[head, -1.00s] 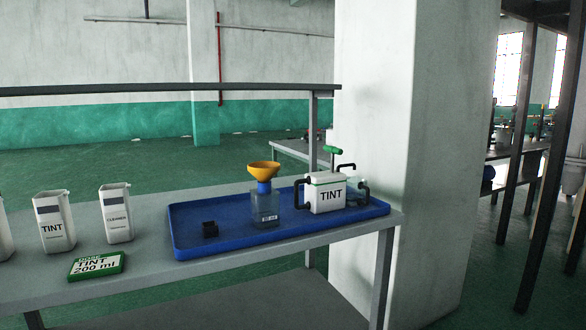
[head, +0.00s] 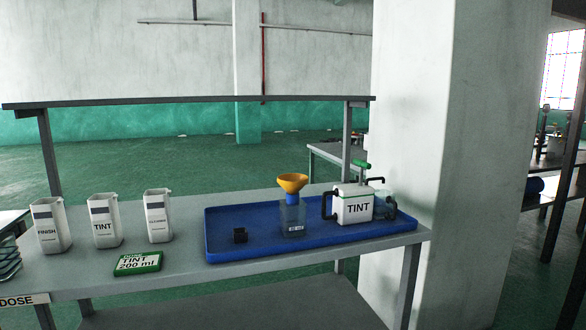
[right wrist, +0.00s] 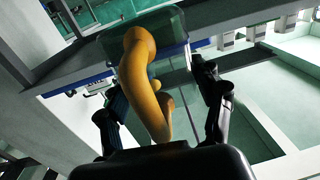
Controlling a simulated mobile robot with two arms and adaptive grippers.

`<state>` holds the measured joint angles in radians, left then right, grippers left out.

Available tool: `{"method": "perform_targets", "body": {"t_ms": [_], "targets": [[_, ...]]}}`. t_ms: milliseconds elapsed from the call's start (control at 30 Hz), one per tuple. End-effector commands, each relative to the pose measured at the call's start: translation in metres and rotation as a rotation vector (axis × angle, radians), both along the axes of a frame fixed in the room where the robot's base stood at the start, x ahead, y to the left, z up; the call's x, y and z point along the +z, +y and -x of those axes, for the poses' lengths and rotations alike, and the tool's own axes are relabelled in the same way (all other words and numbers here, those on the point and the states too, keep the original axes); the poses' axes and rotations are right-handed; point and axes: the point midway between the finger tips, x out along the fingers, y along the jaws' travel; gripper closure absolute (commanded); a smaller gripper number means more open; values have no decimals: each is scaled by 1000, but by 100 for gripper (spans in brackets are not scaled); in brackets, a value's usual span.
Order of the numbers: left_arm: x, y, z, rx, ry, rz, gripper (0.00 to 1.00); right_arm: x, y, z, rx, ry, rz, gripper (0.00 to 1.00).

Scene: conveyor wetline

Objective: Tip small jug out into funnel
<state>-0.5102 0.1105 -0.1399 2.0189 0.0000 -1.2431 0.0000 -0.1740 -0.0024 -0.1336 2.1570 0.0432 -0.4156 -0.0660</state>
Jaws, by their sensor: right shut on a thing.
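In the head view, a yellow funnel (head: 292,183) stands upright in the neck of a clear square bottle (head: 293,218) on the blue tray. In the right wrist view, my right gripper (right wrist: 158,100) has its two black fingers on either side of a curved yellow handle (right wrist: 143,75). It is shut on this handle of a clear small jug (right wrist: 178,57). The jug's contents cannot be made out. The jug and both grippers are out of the head view.
The blue tray (head: 262,250) also holds a white TINT can (head: 354,207) with a green-tipped lever and a small black block (head: 240,235). White FINISH (head: 50,228), TINT (head: 105,222) and CLEANER (head: 158,218) jugs stand left, behind a green dose card (head: 138,263). A pillar (head: 410,150) rises behind.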

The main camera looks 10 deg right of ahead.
Motion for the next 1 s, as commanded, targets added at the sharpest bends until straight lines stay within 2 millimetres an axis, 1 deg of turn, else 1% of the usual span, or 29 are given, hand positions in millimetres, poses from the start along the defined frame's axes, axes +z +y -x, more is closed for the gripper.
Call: {"method": "perform_targets", "body": {"t_ms": [33,267,467,567,700,767,900,1000], "targets": [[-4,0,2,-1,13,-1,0,18,3,-12,16,-7,3,71],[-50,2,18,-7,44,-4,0,55,9,-59,71,-6,4,71],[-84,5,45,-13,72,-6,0,92,5,-100,96,-5,4,71],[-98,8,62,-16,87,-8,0,113,-2,-121,99,-6,4,71],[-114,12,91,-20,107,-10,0,146,-14,-149,96,-6,4,71],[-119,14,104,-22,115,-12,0,161,-21,-161,90,-5,3,71],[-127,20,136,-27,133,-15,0,197,-41,-188,72,-5,2,71],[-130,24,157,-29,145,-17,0,220,-55,-203,55,-4,1,71]]}}
